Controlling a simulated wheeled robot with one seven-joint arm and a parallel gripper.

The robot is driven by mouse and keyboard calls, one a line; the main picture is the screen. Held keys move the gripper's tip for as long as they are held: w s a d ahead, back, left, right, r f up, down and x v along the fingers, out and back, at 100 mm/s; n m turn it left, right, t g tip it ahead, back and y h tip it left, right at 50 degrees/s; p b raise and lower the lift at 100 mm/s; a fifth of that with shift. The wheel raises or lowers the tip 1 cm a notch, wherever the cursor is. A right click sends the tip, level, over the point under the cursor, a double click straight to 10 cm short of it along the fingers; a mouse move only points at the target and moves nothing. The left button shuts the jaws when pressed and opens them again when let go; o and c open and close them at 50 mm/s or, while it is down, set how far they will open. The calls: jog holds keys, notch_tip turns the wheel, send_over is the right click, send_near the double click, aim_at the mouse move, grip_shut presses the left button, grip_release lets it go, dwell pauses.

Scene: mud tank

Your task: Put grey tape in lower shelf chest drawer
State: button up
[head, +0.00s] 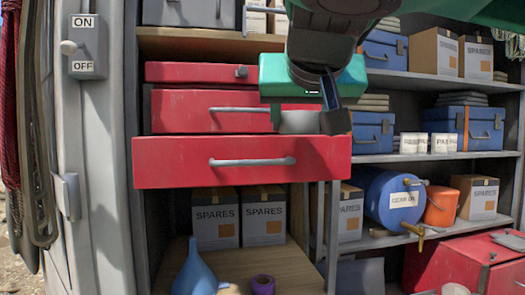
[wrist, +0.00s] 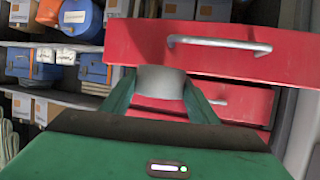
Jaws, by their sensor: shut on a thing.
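The grey tape (head: 298,121) is a pale grey roll held in my gripper (head: 305,118). In the wrist view, the tape (wrist: 160,82) sits between the two green fingers (wrist: 160,95), which are shut on it. The red chest has three drawers. The lowest drawer (head: 180,163) is pulled out past the middle drawer (head: 180,112) and the top drawer (head: 195,72). The tape appears just above the lowest drawer's top edge, right of centre. The drawer's inside is hidden. The wrist view looks inverted, with the lowest drawer (wrist: 230,60) at its top.
Spares boxes (head: 215,220) stand below the chest. A blue funnel (head: 195,270) and a purple roll (head: 263,285) are on the lower board. At right, shelves hold blue cases (head: 468,128), a blue drum (head: 392,198) and an orange can (head: 440,207). A grey post (head: 110,160) borders the left.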

jog(key=w, duration=0.5)
jog(key=w+a, duration=0.1)
jog(key=w, duration=0.4)
jog(key=w+a, duration=0.1)
jog(key=w, duration=0.5)
jog(key=shift+w+f, duration=0.1)
jog(key=shift+f, duration=0.65)
jog(key=shift+f, duration=0.6)
jog(key=o, duration=1.1)
jog(key=shift+c, duration=0.2)
